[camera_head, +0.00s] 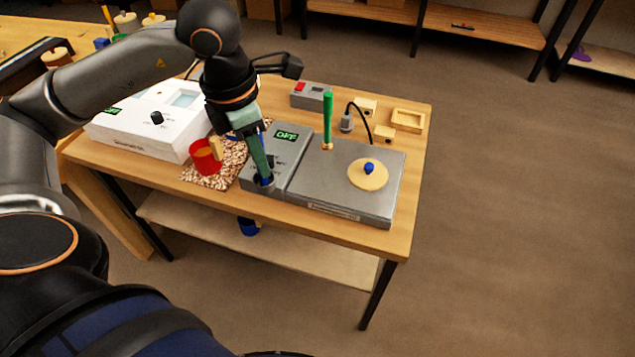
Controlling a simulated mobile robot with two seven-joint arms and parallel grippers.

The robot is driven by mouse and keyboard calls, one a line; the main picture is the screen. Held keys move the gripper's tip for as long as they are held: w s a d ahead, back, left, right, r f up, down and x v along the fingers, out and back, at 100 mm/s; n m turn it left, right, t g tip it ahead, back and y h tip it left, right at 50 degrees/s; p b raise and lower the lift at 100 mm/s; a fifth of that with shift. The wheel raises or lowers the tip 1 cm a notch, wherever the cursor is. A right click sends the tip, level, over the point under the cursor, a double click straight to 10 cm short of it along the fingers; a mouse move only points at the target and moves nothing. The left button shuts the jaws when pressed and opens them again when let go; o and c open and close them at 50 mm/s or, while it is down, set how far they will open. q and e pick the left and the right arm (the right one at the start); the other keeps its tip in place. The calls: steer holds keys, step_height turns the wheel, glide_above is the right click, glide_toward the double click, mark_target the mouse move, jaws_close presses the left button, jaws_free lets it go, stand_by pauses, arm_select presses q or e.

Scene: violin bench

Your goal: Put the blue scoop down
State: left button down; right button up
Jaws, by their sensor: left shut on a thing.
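My left gripper (263,178) points down over the left end of the grey device (345,178). Its teal fingers are shut on a small dark blue thing (266,184), likely the blue scoop, at the device's top near its front edge. The fingers hide most of it, and I cannot tell whether it touches the device. Another dark blue thing (248,227) shows on the lower shelf, partly hidden under the table edge. My right gripper is not in view.
A red mug (206,157) stands on a speckled mat (218,176) left of my gripper. A white device (150,122) is behind it. A green upright stick (327,115) and a round wooden lid (367,175) with a blue knob are to the right. A wooden tray (408,120) lies at the right rear.

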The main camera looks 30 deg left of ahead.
arm_select(q)
steer(key=w+f+p, duration=0.1)
steer(key=w+f, duration=0.3)
steer(key=w+f+p, duration=0.1)
steer(key=w+f, duration=0.3)
steer(key=w, duration=0.1)
steer(key=w+f+p, duration=0.1)
steer(key=w+f, duration=0.3)
steer(key=shift+w+f, duration=0.3)
steer(key=shift+w, duration=0.1)
steer(key=shift+f, duration=0.2)
steer(key=shift+f, duration=0.15)
steer(key=c, duration=1.2)
jaws_free()
steer(key=shift+f, duration=0.1)
steer(key=o, duration=0.5)
steer(key=shift+c, duration=0.2)
